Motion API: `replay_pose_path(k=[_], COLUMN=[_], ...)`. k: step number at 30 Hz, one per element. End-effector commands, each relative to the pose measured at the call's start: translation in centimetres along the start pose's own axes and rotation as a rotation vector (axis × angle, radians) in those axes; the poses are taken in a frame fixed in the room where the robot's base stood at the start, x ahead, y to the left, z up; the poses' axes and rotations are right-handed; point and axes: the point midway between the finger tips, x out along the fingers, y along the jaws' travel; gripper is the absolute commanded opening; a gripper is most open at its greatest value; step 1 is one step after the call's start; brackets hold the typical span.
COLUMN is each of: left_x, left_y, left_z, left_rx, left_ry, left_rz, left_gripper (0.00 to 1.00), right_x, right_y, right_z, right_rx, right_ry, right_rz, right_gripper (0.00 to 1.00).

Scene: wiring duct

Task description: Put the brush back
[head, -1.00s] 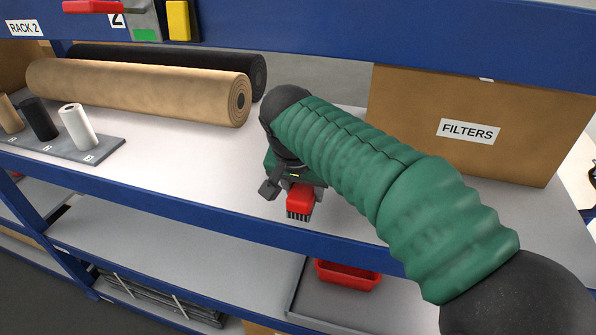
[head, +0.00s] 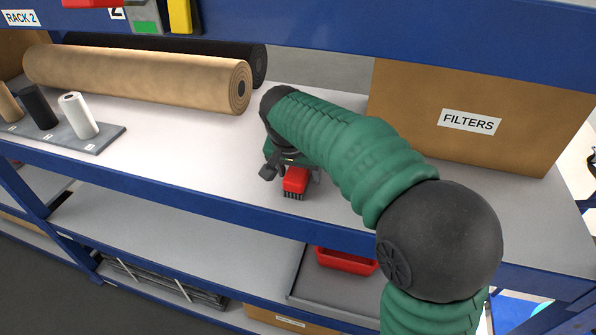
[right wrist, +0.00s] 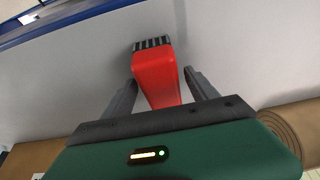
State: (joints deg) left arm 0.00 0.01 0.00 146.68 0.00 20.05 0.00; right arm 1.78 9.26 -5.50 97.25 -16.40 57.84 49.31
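The red brush (head: 295,179) with dark bristles is over the upper grey shelf (head: 190,155), close to its blue front edge. Its bristle end points toward the front. It also shows in the right wrist view (right wrist: 157,76), between the two dark fingers and in line with them. In the head view my green arm partly hides this gripper (head: 290,174). I cannot tell whether the brush touches the shelf. My left gripper is not in view.
Brown (head: 140,76) and black rolls lie at the back. A grey holder (head: 105,139) with small rolls stands at left, a FILTERS box (head: 420,90) at right. A red bin (head: 345,261) sits on a lower shelf. The shelf is clear left of the brush.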

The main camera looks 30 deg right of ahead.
Motion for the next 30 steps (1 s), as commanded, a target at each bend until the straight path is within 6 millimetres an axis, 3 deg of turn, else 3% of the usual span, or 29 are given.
replay_pose_path(k=[8, 11, 15, 24, 30], left_x=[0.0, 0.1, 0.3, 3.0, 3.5], left_y=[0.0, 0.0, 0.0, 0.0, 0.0], left_z=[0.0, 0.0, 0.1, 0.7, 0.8], left_rx=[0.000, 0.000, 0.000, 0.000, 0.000], left_ry=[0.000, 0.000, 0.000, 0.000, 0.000], left_rz=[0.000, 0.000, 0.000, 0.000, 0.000], left_gripper=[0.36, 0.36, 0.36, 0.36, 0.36], right_x=[-0.3, -1.6, -5.3, -8.1, -9.3], right_y=[-0.1, -0.1, -0.1, -0.1, -0.1], right_z=[0.0, -0.1, -0.1, 8.2, 10.8], right_rx=[0.000, 0.000, 0.001, -0.004, -0.001], right_ry=[0.000, 0.002, 0.004, 0.001, 0.000], right_rz=[0.000, -0.002, -0.005, -0.003, 0.000], right_gripper=[0.67, 0.67, 0.67, 0.67, 0.67])
